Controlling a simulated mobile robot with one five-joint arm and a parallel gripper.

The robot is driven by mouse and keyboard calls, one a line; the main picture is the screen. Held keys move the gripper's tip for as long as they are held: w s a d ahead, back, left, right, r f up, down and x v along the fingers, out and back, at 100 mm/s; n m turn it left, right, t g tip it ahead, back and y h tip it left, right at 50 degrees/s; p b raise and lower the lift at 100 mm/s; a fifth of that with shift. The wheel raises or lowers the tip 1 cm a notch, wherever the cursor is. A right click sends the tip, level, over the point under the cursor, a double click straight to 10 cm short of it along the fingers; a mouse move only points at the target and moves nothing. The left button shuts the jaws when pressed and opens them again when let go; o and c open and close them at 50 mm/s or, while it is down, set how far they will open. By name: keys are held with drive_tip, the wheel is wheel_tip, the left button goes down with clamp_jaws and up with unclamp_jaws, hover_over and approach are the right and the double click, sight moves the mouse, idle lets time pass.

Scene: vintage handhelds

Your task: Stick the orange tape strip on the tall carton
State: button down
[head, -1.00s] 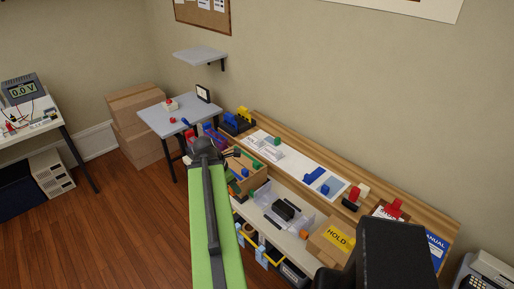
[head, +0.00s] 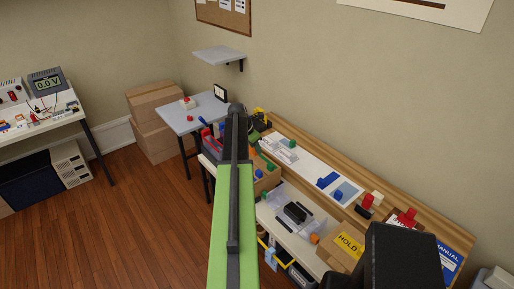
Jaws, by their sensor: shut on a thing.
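My green and black arm rises through the middle of the head view, and its dark far end hides part of the small table and bench behind it. My gripper cannot be made out; it is hidden behind the arm or out of frame. I cannot pick out the orange tape strip. Two brown cartons (head: 155,115) are stacked on the floor by the wall, left of the small grey table. Another brown carton (head: 342,262) with a yellow HOLD label lies on the bench at lower right. I cannot tell which one is the tall carton.
The long wooden bench (head: 385,205) along the wall holds blue, red and white pieces. A clear tray (head: 285,222) with dark parts sits on its lower white level. A small grey table (head: 183,119) stands at the back. The wooden floor (head: 140,220) at left is clear.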

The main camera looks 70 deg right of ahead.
sight(254, 155)
drive_tip(key=shift+w+a+f+b, duration=0.1)
drive_tip(key=shift+f+b, duration=0.55)
wheel_tip(254, 155, down, 5)
drive_tip(key=b, duration=0.4)
drive_tip(key=shift+r+b, duration=0.2)
drive_tip(key=shift+b, duration=0.1)
drive_tip(key=shift+f+b, duration=0.3)
drive_tip(key=shift+f+b, duration=0.3)
drive_tip(key=shift+b, duration=0.05)
idle(1.2)
drive_tip(key=c, duration=1.2)
unclamp_jaws()
drive_tip(key=shift+c, duration=0.2)
drive_tip(key=shift+o, duration=0.2)
drive_tip(key=shift+r, duration=0.1)
